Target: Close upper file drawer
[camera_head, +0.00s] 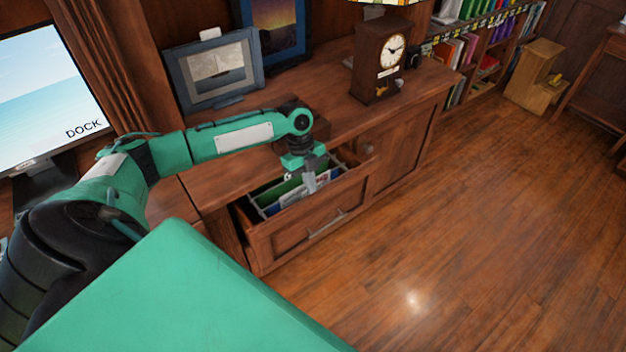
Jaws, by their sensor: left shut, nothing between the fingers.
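The upper file drawer (309,215) of the wood cabinet is pulled open, with a metal bar handle (326,224) on its front. Several files (277,195) in green, white and blue stand inside it. My left arm reaches in from the left, over the cabinet top. My left gripper (310,187) points down above the files, just behind the drawer's front panel, and is shut and empty. I cannot tell whether its tips touch the files or the panel. My right gripper is not in view.
A clock (381,62) and framed pictures (214,70) stand on the cabinet top (335,103). A monitor (45,95) is at the far left. A closed cabinet door (400,150) is right of the drawer. The wood floor (460,240) in front is clear.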

